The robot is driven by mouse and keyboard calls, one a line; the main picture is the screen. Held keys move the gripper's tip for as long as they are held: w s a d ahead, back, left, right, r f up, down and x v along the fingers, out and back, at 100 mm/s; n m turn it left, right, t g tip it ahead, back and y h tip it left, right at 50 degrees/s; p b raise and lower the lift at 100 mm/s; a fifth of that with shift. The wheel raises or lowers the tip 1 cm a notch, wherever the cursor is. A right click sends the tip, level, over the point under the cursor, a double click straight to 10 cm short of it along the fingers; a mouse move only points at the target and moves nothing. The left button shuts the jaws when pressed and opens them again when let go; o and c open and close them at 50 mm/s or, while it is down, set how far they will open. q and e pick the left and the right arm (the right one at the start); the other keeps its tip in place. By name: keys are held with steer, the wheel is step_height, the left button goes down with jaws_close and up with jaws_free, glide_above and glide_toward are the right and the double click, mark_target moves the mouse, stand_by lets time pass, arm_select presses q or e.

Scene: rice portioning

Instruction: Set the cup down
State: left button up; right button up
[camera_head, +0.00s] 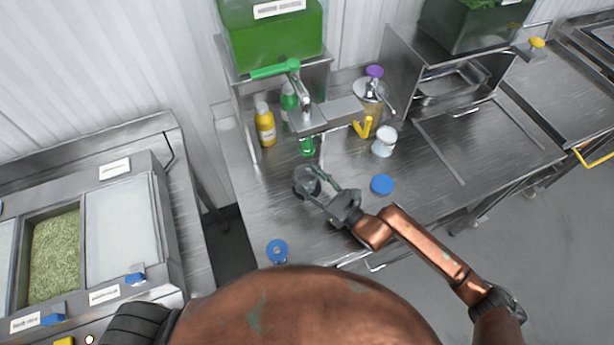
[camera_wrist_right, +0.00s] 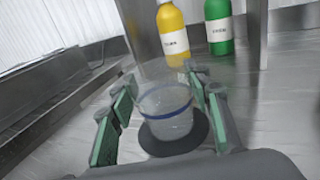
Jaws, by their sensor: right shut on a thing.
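A clear cup (camera_wrist_right: 165,118) with a blue band stands between the green-padded fingers of my right gripper (camera_wrist_right: 160,105) in the right wrist view. The right gripper (camera_head: 316,186) is shut on the cup. The cup (camera_head: 306,181) also shows in the head view, small and hard to make out, at the left part of the steel counter. A dark round patch (camera_wrist_right: 184,146) lies directly under the cup; I cannot tell whether the cup touches it. My left gripper is not in view.
A yellow bottle (camera_head: 265,126) and a green bottle (camera_wrist_right: 217,28) stand behind the cup. A green-handled tap (camera_head: 290,68) is above. A blue disc (camera_head: 382,184) and a white tub (camera_head: 384,142) are to the right. The counter's front left (camera_head: 255,215) is mostly bare.

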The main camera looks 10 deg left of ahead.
steer(key=shift+f, duration=0.1)
steer(key=shift+f, duration=0.1)
steer(key=o, duration=1.1)
steer(key=shift+c, duration=0.2)
steer(key=shift+r, duration=0.2)
steer(key=shift+s+d, duration=0.15)
steer(key=shift+d, duration=0.1)
steer(key=v, duration=1.1)
steer(key=shift+s+d+b, duration=0.15)
steer(key=shift+b, duration=0.25)
